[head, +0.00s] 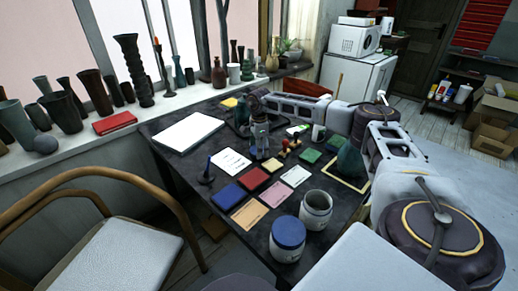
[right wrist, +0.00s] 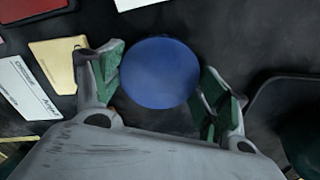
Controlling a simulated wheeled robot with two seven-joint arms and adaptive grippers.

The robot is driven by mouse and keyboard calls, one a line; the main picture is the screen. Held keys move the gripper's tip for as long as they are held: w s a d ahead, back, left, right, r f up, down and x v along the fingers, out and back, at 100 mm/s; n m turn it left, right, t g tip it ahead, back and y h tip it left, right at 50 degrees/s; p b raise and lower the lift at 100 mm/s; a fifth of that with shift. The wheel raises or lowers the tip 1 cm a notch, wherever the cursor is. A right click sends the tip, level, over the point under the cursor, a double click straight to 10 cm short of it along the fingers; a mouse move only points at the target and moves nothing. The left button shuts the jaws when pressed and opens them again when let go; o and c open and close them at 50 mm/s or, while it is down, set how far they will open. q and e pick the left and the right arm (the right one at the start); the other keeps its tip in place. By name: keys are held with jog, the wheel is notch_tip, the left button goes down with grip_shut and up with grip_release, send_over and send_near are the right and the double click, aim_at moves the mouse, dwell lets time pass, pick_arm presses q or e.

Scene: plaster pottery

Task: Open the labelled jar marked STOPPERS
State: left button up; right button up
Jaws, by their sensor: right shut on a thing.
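My right gripper (head: 261,142) is over the back middle of the table in the head view. In the right wrist view its fingers (right wrist: 162,66) are closed on the two sides of a round blue lid (right wrist: 160,72). What is under the lid is hidden there. An open pale jar (head: 316,209) stands upright without a lid near the table's front. A similar jar with a blue lid on (head: 288,238) stands beside it, nearer to me. Both have labels too small to read, so I cannot tell which says STOPPERS. My left gripper is out of view.
Cards and coloured pads, such as a tan card (head: 250,215) and a blue pad (head: 228,197), lie left of the jars. A white pad (head: 187,132) lies at the left. A dark green cone (head: 350,162) stands at the right. Vases line the windowsill.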

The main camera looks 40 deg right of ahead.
jog(key=shift+f, duration=0.15)
jog(key=o, duration=1.1)
jog(key=shift+r, duration=0.65)
pick_arm(q)
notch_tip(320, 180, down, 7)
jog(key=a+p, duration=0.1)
jog(key=p, duration=0.1)
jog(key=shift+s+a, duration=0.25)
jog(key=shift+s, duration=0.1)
pick_arm(e)
notch_tip(320, 180, up, 11)
jog(key=shift+r, duration=0.1)
